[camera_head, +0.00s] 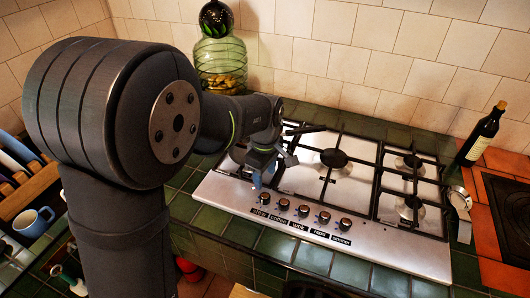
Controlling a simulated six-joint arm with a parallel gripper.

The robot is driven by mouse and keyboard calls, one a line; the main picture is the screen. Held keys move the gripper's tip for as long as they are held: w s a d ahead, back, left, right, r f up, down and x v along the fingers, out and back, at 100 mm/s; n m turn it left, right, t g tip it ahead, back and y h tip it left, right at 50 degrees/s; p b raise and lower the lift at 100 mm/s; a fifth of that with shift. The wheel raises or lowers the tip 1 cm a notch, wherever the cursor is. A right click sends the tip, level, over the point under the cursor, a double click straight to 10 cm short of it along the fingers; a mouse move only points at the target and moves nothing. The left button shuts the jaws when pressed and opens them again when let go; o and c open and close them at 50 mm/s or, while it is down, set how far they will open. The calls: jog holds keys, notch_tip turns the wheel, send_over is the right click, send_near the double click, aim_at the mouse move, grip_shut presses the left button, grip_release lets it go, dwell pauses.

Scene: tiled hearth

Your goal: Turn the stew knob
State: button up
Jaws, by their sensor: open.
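The gas hob (370,233) is set in a green-tiled counter. A row of several dark knobs with light rims runs along its front left edge, from the leftmost knob (264,198) to the rightmost knob (344,224). Each has a small black label in front; I cannot read for sure which one says stew. My gripper (265,176) is open and empty, above the left part of the hob, just behind and above the leftmost knob. It appears apart from the knobs. My arm hides the hob's back left corner.
Black pan grates and burners (334,158) rise behind the knobs. A dark bottle (481,137) stands at the right, near a metal-rimmed round object (459,200). A green glass jar (221,65) stands against the tiled wall. A blue mug (34,222) is at the far left.

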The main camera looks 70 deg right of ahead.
notch_tip(320, 180, up, 8)
jog(key=r, duration=0.1)
send_over(265, 195)
jog(key=shift+f, duration=0.25)
jog(key=shift+f, duration=0.1)
dwell(0.5)
notch_tip(265, 195, down, 17)
jog(key=shift+f, duration=0.15)
dwell(0.5)
